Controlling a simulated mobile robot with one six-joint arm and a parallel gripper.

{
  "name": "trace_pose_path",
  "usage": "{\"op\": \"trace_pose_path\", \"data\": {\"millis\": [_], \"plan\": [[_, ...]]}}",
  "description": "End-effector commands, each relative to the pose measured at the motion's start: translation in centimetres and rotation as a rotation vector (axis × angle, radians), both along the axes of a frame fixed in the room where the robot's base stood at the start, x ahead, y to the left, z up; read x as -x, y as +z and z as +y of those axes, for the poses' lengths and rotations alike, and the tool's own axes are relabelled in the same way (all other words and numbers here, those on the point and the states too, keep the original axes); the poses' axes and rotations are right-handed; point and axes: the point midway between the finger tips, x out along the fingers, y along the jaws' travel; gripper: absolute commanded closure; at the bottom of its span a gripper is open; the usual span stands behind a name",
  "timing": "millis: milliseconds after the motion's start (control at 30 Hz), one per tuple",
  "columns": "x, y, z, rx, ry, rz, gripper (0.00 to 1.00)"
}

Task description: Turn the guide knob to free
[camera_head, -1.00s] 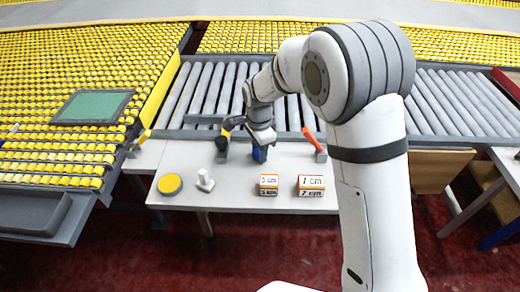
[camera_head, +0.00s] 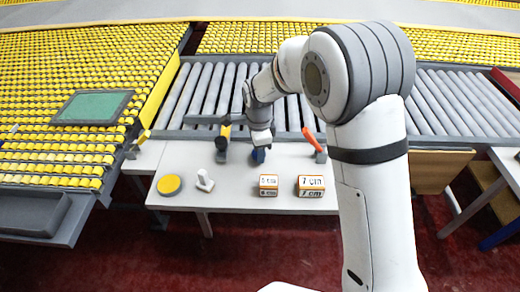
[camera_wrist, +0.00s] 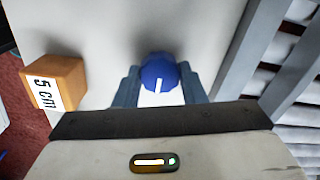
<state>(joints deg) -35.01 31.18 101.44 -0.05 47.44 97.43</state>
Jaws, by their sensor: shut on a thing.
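The guide knob is round and blue with a white pointer line, seen in the wrist view (camera_wrist: 159,70) and small in the head view (camera_head: 258,156). It sits on the pale table top. My gripper (camera_wrist: 160,88) has one grey-blue finger on each side of the knob and is shut on it. In the wrist view the white line runs from near the knob's middle toward the gripper body, tilted slightly. The gripper hides the knob's near side, and no position marks show around it. In the head view my gripper (camera_head: 260,142) is above the knob.
An orange block marked 5 cm (camera_wrist: 55,82) lies left of the knob in the wrist view. In the head view stand a 1 cm block (camera_head: 311,187), a white upright piece (camera_head: 204,181), a yellow disc (camera_head: 169,185), a black-and-yellow handle (camera_head: 223,138), an orange lever (camera_head: 312,140) and rollers (camera_head: 205,95).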

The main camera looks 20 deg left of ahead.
Motion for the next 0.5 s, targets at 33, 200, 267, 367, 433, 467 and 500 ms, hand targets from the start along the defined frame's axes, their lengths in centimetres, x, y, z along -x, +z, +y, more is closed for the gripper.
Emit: {"op": "trace_pose_path", "data": {"millis": [33,200,267,367,433,467,500], "plan": [[-0.17,0.20,0.12,-0.005,-0.002,-0.005,0.61],[-0.11,0.13,0.10,-0.003,-0.001,-0.004,0.48],[-0.08,0.11,0.09,-0.003,-0.001,-0.003,0.43],[-0.05,0.08,0.08,-0.002,0.000,-0.002,0.41],[-0.04,0.07,0.08,-0.002,0.000,-0.001,0.41],[-0.03,0.06,0.07,-0.002,0.000,-0.001,0.41],[-0.03,0.10,0.07,-0.002,0.000,-0.001,0.41]]}}
